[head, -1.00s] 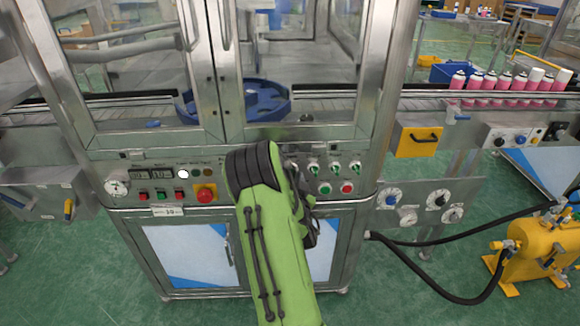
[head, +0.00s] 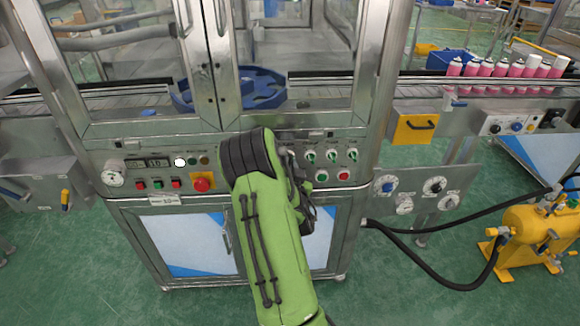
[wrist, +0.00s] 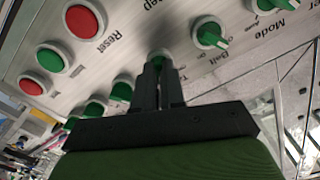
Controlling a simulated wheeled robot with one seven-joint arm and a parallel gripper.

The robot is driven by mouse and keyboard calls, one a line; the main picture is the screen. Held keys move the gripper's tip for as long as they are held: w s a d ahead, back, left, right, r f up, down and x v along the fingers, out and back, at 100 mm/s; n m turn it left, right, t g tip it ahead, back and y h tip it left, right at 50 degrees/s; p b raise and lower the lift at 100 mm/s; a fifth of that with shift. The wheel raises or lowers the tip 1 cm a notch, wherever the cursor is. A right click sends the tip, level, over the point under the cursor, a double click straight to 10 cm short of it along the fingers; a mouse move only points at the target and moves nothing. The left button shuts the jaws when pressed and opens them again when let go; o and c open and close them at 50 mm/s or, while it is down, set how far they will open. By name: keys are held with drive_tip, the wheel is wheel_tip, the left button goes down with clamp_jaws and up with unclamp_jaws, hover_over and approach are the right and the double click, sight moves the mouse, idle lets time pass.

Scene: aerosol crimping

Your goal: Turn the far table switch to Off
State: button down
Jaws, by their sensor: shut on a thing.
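My gripper (wrist: 158,88) points at the control panel in the wrist view, with its two dark fingers closed around a green switch knob (wrist: 160,58). The fingers cover most of this knob and part of its label, which begins with "Ta", so its pointer direction cannot be read. In the head view my green arm hides the fingers and this knob. A similar green knob labelled Belt (wrist: 210,34) is to the right, with the Mode knob (wrist: 270,4) beyond it.
A large red button (wrist: 84,21), a green button (wrist: 50,59) and more green controls (wrist: 122,88) sit close by. The panel has a red emergency button (head: 202,182) left of my arm. A black hose (head: 440,272) crosses the floor at right.

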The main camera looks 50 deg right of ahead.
drive_tip(key=n+b, duration=0.2)
drive_tip(key=n, duration=0.8)
drive_tip(key=shift+n, duration=0.4)
idle(0.4)
drive_tip(key=c, duration=1.2)
unclamp_jaws()
